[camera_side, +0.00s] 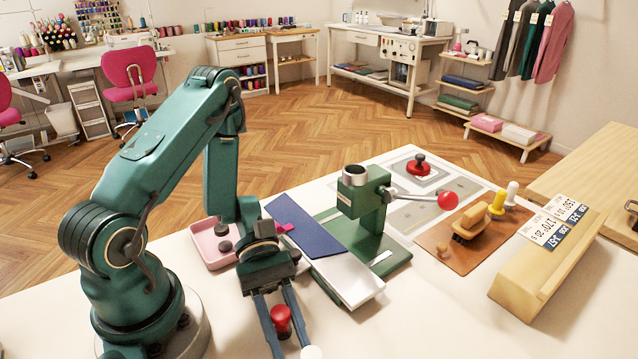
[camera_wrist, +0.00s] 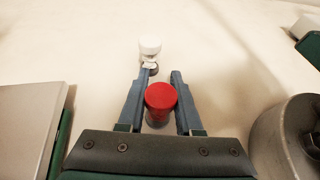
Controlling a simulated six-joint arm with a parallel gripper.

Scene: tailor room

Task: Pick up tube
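A small upright piece with a round red cap (camera_side: 281,317) stands on the white table in the side view. The same red cap (camera_wrist: 160,96) shows between my fingers in the wrist view. A small white-capped piece (camera_wrist: 150,47) is just beyond my left fingertip there; its white top (camera_side: 311,352) shows at the side view's bottom edge. I cannot tell which of these is the tube. My gripper (camera_wrist: 161,74) points down with its fingers apart, one on each side of the red cap; whether they touch it is unclear. The lower part of the red-capped piece is mostly hidden.
A green press (camera_side: 360,215) with a red-knobbed lever stands behind, beside a blue pad (camera_side: 304,228). A pink tray (camera_side: 205,252) lies left of it. A brown mat (camera_side: 470,255) with a brush and a wooden block (camera_side: 545,265) are to the right.

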